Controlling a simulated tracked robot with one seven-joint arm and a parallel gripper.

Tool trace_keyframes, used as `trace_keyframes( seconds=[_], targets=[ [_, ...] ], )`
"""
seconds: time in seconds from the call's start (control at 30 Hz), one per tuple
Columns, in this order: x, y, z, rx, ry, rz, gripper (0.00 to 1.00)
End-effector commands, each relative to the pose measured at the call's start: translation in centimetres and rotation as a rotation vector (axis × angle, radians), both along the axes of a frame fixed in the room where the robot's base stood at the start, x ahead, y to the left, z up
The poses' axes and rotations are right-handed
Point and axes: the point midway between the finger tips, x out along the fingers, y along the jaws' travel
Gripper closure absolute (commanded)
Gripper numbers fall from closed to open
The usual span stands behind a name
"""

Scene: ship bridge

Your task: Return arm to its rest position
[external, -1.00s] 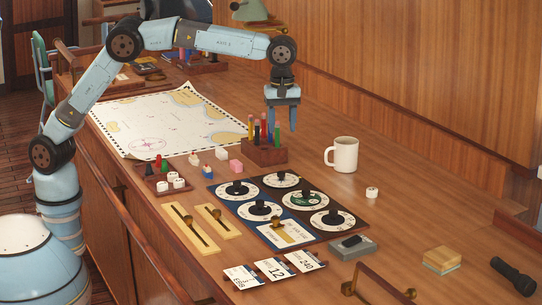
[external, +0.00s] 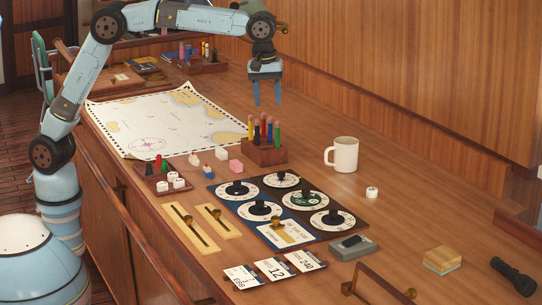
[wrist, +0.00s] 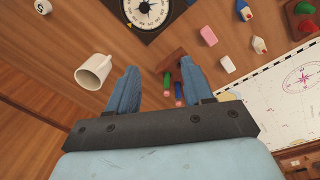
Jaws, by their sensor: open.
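My gripper (external: 266,93) is open and empty, raised in the air above and a little behind the wooden pen holder (external: 264,152). Its two blue fingers point down and are apart. Several coloured pens (external: 263,130) stand upright in the holder, below the fingertips and clear of them. In the wrist view my gripper (wrist: 158,84) shows both fingers spread, with nothing between them gripped. Pen tops (wrist: 179,91) show beyond the right finger, which partly hides the holder.
A white mug (external: 342,155) stands right of the holder. A chart (external: 165,120) lies at left. A dial panel (external: 289,208), sliders (external: 201,229), cards (external: 275,268) and a torch (external: 513,276) are nearer the front. The wooden wall (external: 400,70) rises behind the desk.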

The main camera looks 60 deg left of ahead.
Motion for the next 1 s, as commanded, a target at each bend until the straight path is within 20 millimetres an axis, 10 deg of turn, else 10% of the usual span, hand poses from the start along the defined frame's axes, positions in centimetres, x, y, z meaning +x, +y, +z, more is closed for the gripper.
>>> trace_keyframes(
  seconds=[0.43, 1.0],
  targets=[
    [-5.3, 10.7, 8.4, 0.042, -0.156, -0.416, 0.49],
    [-15.6, 28.1, 9.2, 0.076, -0.269, -0.651, 0.49]
  ],
)
